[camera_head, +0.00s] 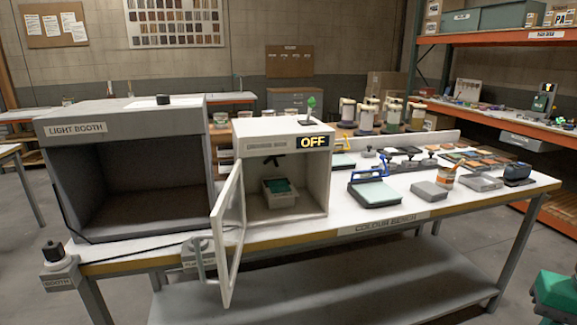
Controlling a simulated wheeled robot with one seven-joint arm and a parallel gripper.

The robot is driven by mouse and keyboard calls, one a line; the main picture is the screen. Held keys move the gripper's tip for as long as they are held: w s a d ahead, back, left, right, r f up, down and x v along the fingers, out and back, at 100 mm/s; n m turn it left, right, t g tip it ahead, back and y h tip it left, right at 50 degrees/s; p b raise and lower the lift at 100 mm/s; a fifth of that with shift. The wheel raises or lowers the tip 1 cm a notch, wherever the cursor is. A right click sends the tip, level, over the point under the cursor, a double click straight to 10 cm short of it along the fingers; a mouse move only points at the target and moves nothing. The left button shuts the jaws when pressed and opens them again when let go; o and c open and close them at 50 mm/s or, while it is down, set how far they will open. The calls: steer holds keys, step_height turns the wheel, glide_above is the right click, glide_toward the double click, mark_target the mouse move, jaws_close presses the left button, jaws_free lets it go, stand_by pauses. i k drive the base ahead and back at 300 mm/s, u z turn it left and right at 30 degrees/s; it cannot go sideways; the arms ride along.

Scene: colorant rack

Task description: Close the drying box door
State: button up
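The drying box (283,126) is a white cabinet on the colour bench, with a sign reading OFF (313,142) at its upper right front. Its door (233,245) is a pale frame with a clear pane, standing wide open. It is swung out toward me from the box's left side, past the bench's front edge. The door handle (199,262) is a vertical bar on the door's left face. My gripper cannot be made out in this view.
The light booth (130,165) stands just left of the drying box. A green object (556,294) is cut off at the lower right. The floor in front is clear.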

mark_target(226, 284)
steer(key=z, duration=1.45)
steer(key=k, duration=1.75)
steer(key=u, duration=1.5)
steer(key=i, duration=1)
